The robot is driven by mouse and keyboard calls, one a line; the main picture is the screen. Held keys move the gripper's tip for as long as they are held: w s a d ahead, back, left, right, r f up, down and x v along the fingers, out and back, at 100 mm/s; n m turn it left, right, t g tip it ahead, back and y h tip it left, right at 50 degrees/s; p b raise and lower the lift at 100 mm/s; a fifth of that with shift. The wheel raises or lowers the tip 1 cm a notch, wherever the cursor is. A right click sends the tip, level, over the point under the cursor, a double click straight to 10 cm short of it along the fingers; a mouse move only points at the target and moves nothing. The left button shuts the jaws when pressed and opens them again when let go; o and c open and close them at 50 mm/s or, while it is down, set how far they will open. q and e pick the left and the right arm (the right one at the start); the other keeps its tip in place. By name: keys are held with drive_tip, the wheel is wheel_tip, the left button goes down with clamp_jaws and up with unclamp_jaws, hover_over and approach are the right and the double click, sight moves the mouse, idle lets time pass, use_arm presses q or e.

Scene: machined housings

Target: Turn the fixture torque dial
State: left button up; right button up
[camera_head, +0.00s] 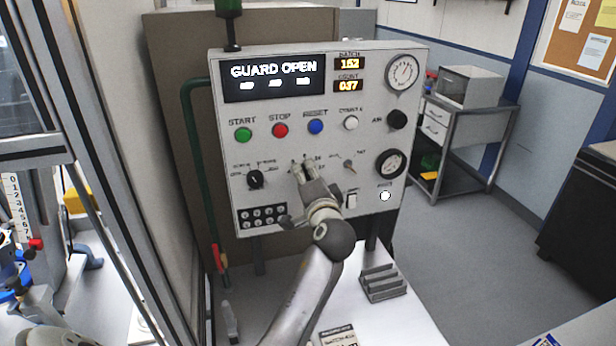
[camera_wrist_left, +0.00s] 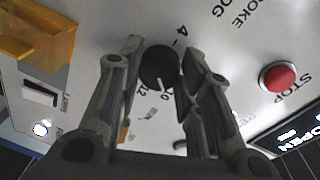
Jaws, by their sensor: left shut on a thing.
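My left gripper (camera_head: 303,168) reaches up to the middle of the light grey control panel (camera_head: 367,130). In the left wrist view, its two fingers (camera_wrist_left: 159,72) are shut on a round black dial (camera_wrist_left: 159,66), one finger on each side. The dial has a white mark pointing down in that view, near printed numbers that look like 12 and 10, with a 4 on the far side. In the head view, my fingers hide the dial. My right gripper is in neither view.
Close by on the panel are a black selector knob (camera_head: 255,179), a small toggle (camera_head: 349,164), a white rocker switch (camera_head: 351,199) and the red stop button (camera_head: 280,130). The display (camera_head: 274,76) reads GUARD OPEN. A ribbed grey block (camera_head: 383,283) stands on the white surface below.

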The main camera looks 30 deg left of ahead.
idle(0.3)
use_arm(q)
drive_tip(key=o, duration=0.9)
drive_tip(key=shift+a, duration=0.1)
drive_tip(key=shift+o, duration=0.8)
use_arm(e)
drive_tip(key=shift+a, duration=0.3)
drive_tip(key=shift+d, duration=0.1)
use_arm(q)
drive_tip(key=shift+s+d, duration=0.1)
drive_tip(key=shift+d, duration=0.1)
drive_tip(key=v, duration=0.7)
drive_tip(key=shift+a, duration=0.1)
drive_tip(key=shift+f, duration=0.1)
